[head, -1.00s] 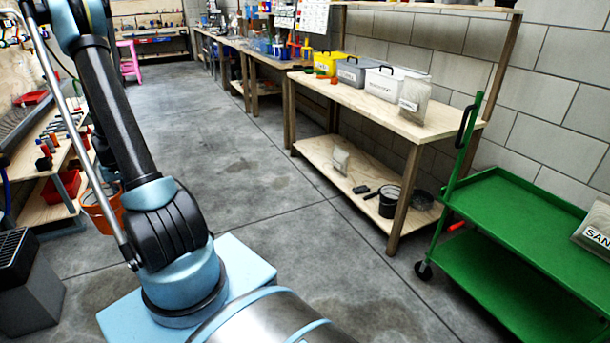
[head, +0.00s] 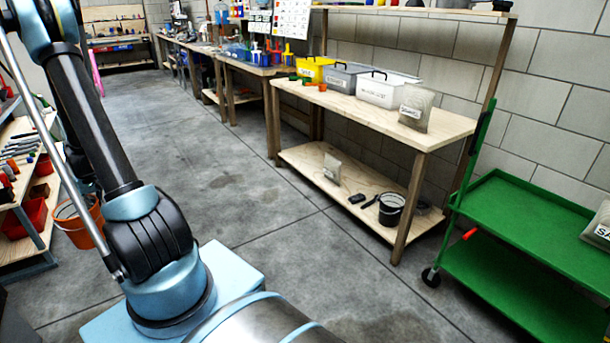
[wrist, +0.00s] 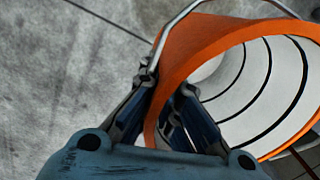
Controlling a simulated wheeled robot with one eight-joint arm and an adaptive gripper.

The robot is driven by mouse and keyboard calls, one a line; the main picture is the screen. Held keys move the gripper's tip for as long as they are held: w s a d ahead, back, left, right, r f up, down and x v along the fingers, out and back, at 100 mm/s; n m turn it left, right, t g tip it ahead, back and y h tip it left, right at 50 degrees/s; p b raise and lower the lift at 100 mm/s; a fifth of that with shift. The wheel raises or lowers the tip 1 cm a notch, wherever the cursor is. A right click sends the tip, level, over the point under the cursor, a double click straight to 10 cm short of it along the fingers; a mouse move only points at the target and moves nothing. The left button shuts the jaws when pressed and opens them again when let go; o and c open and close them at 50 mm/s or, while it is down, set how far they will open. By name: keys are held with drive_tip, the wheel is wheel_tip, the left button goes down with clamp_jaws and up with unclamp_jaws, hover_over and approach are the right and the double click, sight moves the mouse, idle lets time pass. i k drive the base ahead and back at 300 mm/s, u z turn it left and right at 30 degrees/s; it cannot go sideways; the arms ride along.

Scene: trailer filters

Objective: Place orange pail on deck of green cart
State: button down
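The orange pail (head: 78,225) shows at the left of the head view, partly hidden behind my arm. In the wrist view the pail (wrist: 215,35) lies open-mouthed to the right, with a white ribbed inside and a metal handle. My gripper (wrist: 160,105) has one finger outside the pail wall and one inside, pinching the wall near the rim. Whether the pail clears the floor is unclear. The green cart (head: 525,215) stands at the right of the head view, far from the pail. Its upper deck has a bag labelled "SA..." (head: 600,230) at the right edge.
A wooden workbench (head: 380,115) with bins and a bag stands along the wall beside the cart. A dark pail (head: 391,208) sits on its lower shelf. Shelving with a red crate (head: 28,215) is close at left. The concrete floor (head: 225,180) between is open.

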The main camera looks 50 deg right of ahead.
sight(540, 221)
drive_tip(key=z, duration=3.2)
drive_tip(key=k, duration=0.85)
drive_tip(key=i, duration=0.65)
